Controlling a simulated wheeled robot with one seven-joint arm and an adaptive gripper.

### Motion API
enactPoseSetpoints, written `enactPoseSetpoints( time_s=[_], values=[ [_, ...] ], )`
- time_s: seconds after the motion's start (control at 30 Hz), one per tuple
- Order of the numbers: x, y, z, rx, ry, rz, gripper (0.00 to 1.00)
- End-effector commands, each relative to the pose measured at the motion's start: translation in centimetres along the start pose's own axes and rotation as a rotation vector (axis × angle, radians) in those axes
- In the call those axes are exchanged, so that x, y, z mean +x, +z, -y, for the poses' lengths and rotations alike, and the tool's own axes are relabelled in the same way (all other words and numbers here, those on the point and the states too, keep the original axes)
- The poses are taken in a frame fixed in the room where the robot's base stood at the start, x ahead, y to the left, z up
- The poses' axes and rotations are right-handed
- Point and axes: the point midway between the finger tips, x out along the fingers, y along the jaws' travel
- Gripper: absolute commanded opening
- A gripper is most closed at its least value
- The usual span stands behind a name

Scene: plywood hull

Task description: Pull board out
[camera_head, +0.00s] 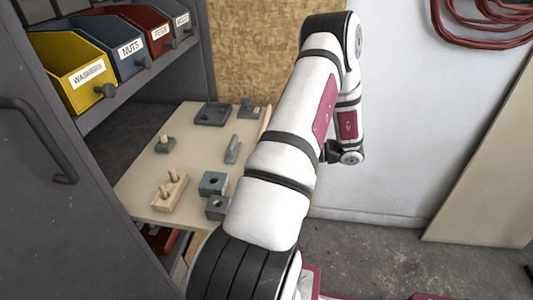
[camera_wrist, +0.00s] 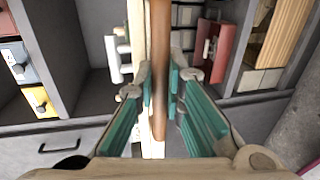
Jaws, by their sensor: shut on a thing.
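The board (camera_head: 140,205) is a flat pale panel below the bin shelf, reaching toward my arm in the head view. Pegged blocks and grey pieces stand on it. In the wrist view the board (camera_wrist: 137,22) appears edge-on, upright in the picture, with a brown front edge (camera_wrist: 159,50) along it. My gripper (camera_wrist: 160,92), with teal finger pads, is shut on that edge, one finger on each side. My arm hides the gripper and the board's right part in the head view.
Labelled bins, yellow (camera_head: 70,70), blue (camera_head: 122,45) and red (camera_head: 150,28), sit on the shelf above. A grey door (camera_head: 50,210) with a handle stands at left. A red object (camera_wrist: 211,50) lies below the board.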

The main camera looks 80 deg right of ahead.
Motion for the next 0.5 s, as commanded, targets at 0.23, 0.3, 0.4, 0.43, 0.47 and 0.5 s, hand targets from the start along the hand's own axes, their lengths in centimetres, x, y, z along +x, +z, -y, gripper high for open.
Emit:
enactPoseSetpoints(
  time_s=[0.23, 0.3, 0.4, 0.43, 0.47, 0.5],
  values=[
    [-0.05, -0.04, 0.11, 0.001, -0.003, 0.0, 0.15],
    [-0.04, -0.03, 0.1, 0.001, -0.003, 0.0, 0.19],
    [-0.02, -0.02, 0.07, 0.001, -0.002, 0.0, 0.19],
    [-0.01, -0.02, 0.06, 0.001, -0.002, 0.0, 0.19],
    [-0.01, -0.01, 0.06, 0.001, -0.002, 0.0, 0.19],
    [0.0, -0.01, 0.05, 0.0, -0.002, 0.0, 0.19]
  ],
)
